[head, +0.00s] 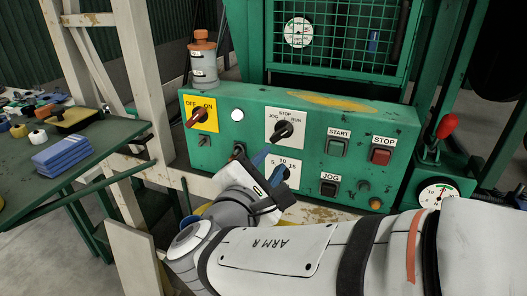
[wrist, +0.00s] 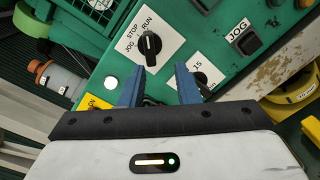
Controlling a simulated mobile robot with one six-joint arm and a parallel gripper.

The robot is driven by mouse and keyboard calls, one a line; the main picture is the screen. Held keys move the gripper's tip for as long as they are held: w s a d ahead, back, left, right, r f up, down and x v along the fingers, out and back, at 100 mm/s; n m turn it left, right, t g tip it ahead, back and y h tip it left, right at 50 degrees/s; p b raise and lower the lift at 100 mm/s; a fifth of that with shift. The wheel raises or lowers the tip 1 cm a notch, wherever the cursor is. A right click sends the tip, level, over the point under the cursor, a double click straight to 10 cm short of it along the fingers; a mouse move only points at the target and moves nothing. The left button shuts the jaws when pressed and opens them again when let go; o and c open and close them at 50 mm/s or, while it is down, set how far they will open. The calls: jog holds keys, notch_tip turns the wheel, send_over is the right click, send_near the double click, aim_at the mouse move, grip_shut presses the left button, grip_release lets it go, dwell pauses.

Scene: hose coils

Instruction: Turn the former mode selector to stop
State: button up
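The mode selector is a black knob (head: 284,130) on a white plate marked JOG, STOP and RUN, on the green control panel (head: 315,125). Its handle slants up to the right in the head view and appears to point at RUN. It also shows in the wrist view as a black knob (wrist: 151,43), just beyond my fingertips. My gripper (head: 267,163) has two blue fingers and is below and slightly left of the knob in the head view. In the wrist view my gripper (wrist: 160,67) is open and empty, its fingers apart and not around the knob.
An OFF/ON switch (head: 199,115) is left of the selector. A 5-10-15 dial plate (head: 290,164) is below it, partly hidden by my gripper. START (head: 337,146), STOP (head: 381,155) and JOG (head: 329,188) buttons are to the right. A red-knobbed lever (head: 446,127) stands beyond.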

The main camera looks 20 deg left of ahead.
aim_at(279, 137)
jog(key=shift+t+y, duration=0.3)
jog(key=shift+w+a+r+p, duration=0.1)
jog(key=shift+w+p, duration=0.1)
jog(key=shift+w, duration=0.95)
jog(key=shift+w+r+p, duration=0.15)
jog(key=shift+w+p, duration=0.1)
jog(key=shift+w, duration=0.95)
jog(key=shift+w+a+r+p, duration=0.1)
jog(key=shift+w+p, duration=0.1)
jog(key=shift+w, duration=0.95)
jog(key=shift+w+f+b, duration=0.15)
jog(key=shift+b, duration=0.15)
jog(key=shift+w, duration=0.15)
jog(key=shift+c, duration=0.2)
